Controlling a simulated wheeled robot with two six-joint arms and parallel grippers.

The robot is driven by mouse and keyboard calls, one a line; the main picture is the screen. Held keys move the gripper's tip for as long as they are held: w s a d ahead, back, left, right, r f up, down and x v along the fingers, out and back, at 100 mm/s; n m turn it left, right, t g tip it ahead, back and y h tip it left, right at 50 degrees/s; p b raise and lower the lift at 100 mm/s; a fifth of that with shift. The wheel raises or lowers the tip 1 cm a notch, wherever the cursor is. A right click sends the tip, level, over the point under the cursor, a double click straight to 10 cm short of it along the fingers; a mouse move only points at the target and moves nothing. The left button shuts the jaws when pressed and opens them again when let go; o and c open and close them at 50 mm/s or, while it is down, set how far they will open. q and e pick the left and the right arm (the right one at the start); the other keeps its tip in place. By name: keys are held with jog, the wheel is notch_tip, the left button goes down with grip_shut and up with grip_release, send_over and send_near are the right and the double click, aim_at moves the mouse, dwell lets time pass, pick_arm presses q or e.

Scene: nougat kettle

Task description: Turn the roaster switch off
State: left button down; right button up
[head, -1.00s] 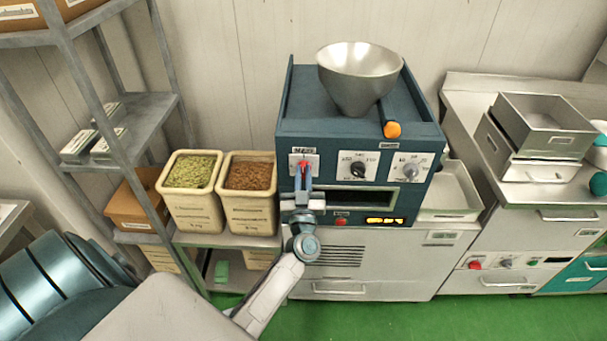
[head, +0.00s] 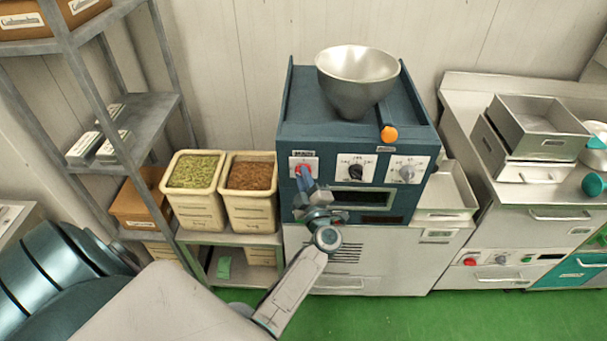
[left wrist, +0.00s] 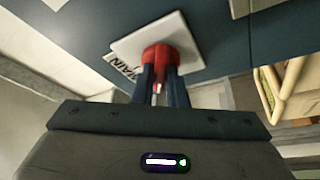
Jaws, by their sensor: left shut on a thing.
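The blue roaster (head: 290,125) stands on a grey cabinet, with a metal funnel (head: 357,75) on top. Its red switch (head: 302,168) sits on a white plate at the upper left of the front panel. My left gripper (head: 307,184) is at this switch, its arm reaching up from below. In the left wrist view both fingers (left wrist: 159,88) are shut on the red knob (left wrist: 158,54) from either side. The roaster's display (head: 381,219) is dark. The knob's exact pointing direction is partly hidden by the fingers. My right gripper is not in view.
Two dials, one black (head: 355,171) and one grey (head: 407,172), sit right of the switch. An orange-ended handle (head: 389,133) juts out above them. Bins of green (head: 196,170) and brown (head: 250,175) contents stand close on the left, beside a grey shelf rack (head: 150,103).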

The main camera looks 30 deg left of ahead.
pick_arm(q)
jog(key=shift+n+g+h+p, duration=0.25)
jog(key=shift+n+g+p, duration=0.4)
jog(key=shift+n, duration=1.1)
jog(key=shift+n+g+h+p, duration=0.25)
jog(key=shift+n+g+p, duration=0.35)
jog(key=shift+n, duration=1.15)
jog(key=c, duration=1.5)
grip_release()
jog(key=shift+o, duration=0.2)
